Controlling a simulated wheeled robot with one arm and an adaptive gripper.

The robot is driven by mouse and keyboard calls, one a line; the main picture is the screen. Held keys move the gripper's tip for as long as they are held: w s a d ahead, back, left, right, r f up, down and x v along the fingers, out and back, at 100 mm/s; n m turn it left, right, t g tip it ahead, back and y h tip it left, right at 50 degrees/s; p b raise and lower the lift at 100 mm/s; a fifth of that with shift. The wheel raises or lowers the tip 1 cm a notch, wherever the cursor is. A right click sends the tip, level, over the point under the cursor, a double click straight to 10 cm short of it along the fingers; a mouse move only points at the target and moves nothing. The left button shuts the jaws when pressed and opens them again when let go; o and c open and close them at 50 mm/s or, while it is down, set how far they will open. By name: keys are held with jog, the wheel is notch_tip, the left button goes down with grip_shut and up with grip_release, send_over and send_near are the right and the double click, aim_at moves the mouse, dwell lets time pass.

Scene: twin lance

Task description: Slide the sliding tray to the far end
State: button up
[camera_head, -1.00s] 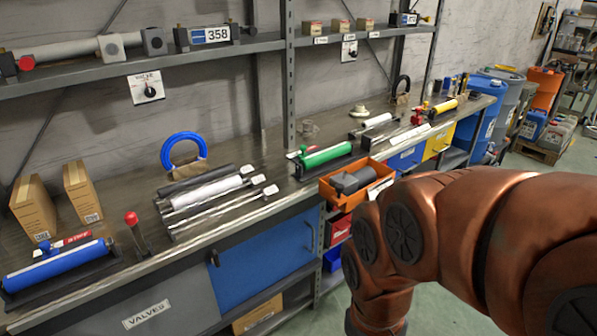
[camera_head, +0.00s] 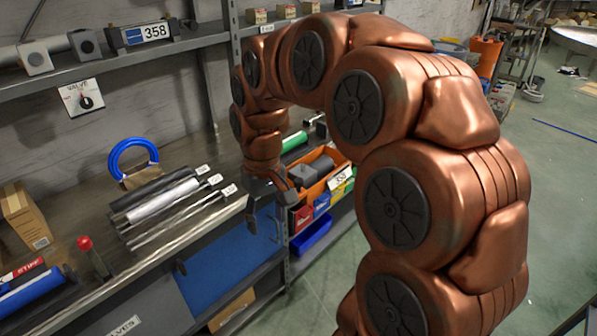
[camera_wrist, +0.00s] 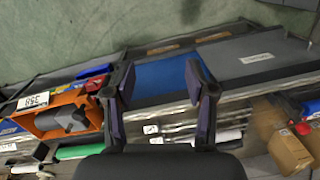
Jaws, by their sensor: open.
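An orange open tray (camera_head: 334,176) with a white number label stands out at the front edge of the workbench, to the right of my gripper (camera_head: 266,218). I cannot be sure that this is the sliding tray. In the wrist view the orange tray (camera_wrist: 82,98) is at the left, outside my fingers. My gripper (camera_wrist: 159,70) is open, its fingers apart with nothing between them. It hangs in front of the bench edge, above the blue cabinet door (camera_wrist: 160,77). My arm hides the bench behind it.
Dark and pale bars (camera_head: 165,199) lie on the bench left of my gripper, near a blue ring (camera_head: 133,150). A red-knobbed lever (camera_head: 86,244) stands further left. Shelves with small bins (camera_head: 322,204) are below the tray. Green floor is clear in front.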

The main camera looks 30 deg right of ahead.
jog(key=w+d+m+p, duration=0.1)
jog(key=w+d+p, duration=0.2)
jog(key=w+d, duration=0.75)
jog(key=m+p, duration=0.2)
send_over(299, 180)
jog(key=shift+f+t, duration=0.3)
jog(key=shift+f, duration=0.25)
jog(key=shift+d+f, duration=0.1)
jog(key=shift+f, duration=0.1)
jog(key=shift+w+f+p, duration=0.1)
jog(key=shift+f+p, duration=1.15)
jog(key=shift+f, duration=2.5)
jog(key=shift+c, duration=0.2)
grip_shut()
